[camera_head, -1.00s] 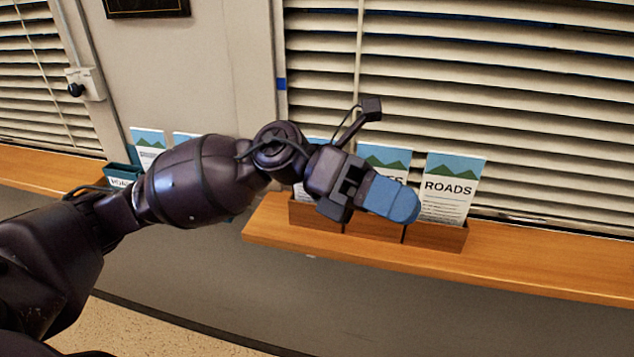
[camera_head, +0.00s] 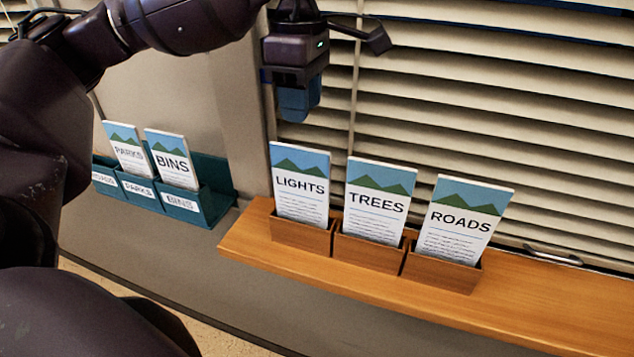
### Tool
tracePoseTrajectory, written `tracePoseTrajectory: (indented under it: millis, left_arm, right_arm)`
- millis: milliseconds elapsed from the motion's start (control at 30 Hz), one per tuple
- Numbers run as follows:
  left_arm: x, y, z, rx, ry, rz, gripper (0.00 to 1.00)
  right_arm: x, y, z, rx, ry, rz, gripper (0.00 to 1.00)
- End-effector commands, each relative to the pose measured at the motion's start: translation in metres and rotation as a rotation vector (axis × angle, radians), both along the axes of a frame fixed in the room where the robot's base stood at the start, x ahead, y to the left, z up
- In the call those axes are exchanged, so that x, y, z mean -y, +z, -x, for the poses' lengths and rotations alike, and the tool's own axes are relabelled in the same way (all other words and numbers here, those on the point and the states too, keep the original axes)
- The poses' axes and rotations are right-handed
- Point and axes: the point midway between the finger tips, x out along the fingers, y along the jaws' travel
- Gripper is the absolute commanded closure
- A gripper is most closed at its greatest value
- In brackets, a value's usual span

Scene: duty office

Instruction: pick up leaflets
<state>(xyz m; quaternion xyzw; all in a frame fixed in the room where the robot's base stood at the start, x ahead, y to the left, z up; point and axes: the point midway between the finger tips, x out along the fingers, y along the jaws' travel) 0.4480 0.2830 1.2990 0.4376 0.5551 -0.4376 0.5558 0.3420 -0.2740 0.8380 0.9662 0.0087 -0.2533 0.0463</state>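A LIGHTS leaflet (camera_head: 300,195), a TREES leaflet (camera_head: 377,212) and a ROADS leaflet (camera_head: 460,228) stand in a wooden three-slot holder (camera_head: 368,253) on the sill. A PARKS leaflet (camera_head: 127,152) and a BINS leaflet (camera_head: 171,166) stand in a teal holder (camera_head: 214,195) to the left. Its slots carry labels; the leftmost is hard to read, with no leaflet visible above it. My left gripper (camera_head: 299,105) points down above the LIGHTS leaflet, apart from it. Its blue fingertips overlap in this view, so their opening cannot be judged. I see nothing held. My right gripper is out of view.
The wooden sill (camera_head: 540,300) has free room right of the wooden holder. Blinds (camera_head: 480,110) stand close behind it. A small metal handle (camera_head: 552,254) lies by the blinds' lower edge. My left arm covers the upper left.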

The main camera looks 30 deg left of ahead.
Motion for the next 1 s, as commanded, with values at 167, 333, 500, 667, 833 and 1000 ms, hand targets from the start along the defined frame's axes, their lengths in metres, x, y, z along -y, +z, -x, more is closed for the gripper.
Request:
tracePoseTrajectory:
  millis: [167, 333, 500, 667, 833, 1000]
  left_arm:
    - [0.000, -0.021, 0.001, -0.005, 0.000, -0.004, 0.62]
    - [0.000, -0.044, 0.000, -0.004, 0.000, -0.002, 0.62]
    - [0.001, -0.055, 0.000, -0.001, -0.001, -0.001, 0.62]
    - [0.003, -0.067, 0.001, -0.005, -0.002, -0.002, 0.62]
    - [0.006, -0.090, 0.001, -0.003, 0.000, 0.000, 0.62]
    - [0.005, -0.105, 0.001, -0.001, 0.000, -0.001, 0.62]
  right_arm:
    - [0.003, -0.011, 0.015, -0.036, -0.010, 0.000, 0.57]
    - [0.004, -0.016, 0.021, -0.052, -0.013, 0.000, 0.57]
    - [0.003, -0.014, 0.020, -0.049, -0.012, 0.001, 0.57]
    - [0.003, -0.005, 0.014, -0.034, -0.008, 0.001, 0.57]
    - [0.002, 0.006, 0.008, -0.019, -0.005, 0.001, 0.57]
    - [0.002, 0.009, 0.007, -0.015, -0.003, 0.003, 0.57]
